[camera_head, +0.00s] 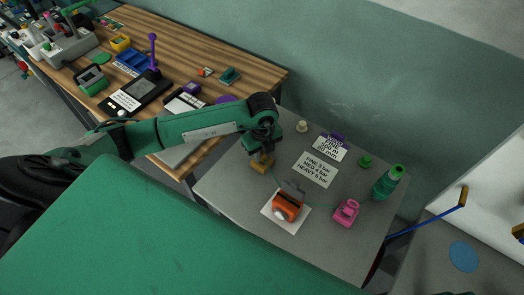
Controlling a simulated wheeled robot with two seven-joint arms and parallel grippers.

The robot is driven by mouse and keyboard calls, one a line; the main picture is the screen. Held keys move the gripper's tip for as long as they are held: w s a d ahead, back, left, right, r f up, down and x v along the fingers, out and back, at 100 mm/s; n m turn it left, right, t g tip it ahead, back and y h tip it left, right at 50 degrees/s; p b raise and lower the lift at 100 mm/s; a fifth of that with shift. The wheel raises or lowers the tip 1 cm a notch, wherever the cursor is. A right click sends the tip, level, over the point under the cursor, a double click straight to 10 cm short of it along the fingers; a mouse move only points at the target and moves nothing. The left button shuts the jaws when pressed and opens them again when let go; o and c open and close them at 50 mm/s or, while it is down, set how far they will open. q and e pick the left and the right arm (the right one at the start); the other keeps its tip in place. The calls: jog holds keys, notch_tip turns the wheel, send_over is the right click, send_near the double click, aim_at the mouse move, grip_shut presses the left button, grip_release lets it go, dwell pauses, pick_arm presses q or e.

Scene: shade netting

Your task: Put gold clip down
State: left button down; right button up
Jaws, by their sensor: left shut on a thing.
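The gold clip (261,165) is a small gold-brown block at the tip of my left gripper (264,154). The gripper points down over the left part of the grey table (232,185) and is shut on the clip. I cannot tell whether the clip touches the table top. My right gripper is not in view.
On the grey table are an orange device (287,205) on a white sheet, a pink clip (346,212), a green bottle (387,183), a green cap (366,160), a cream piece (302,126) and a printed card (316,170). A cluttered wooden bench (190,50) stands behind left.

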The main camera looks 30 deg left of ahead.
pick_arm(q)
jog(key=shift+f, duration=0.1)
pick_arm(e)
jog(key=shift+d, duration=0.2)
pick_arm(q)
jog(key=shift+f, duration=0.15)
jog(key=c, duration=1.3)
grip_release()
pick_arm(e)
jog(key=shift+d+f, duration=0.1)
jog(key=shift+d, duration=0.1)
pick_arm(q)
notch_tip(320, 180, up, 12)
jog(key=b, duration=0.3)
jog(key=shift+f, duration=0.25)
jog(key=shift+r, duration=0.45)
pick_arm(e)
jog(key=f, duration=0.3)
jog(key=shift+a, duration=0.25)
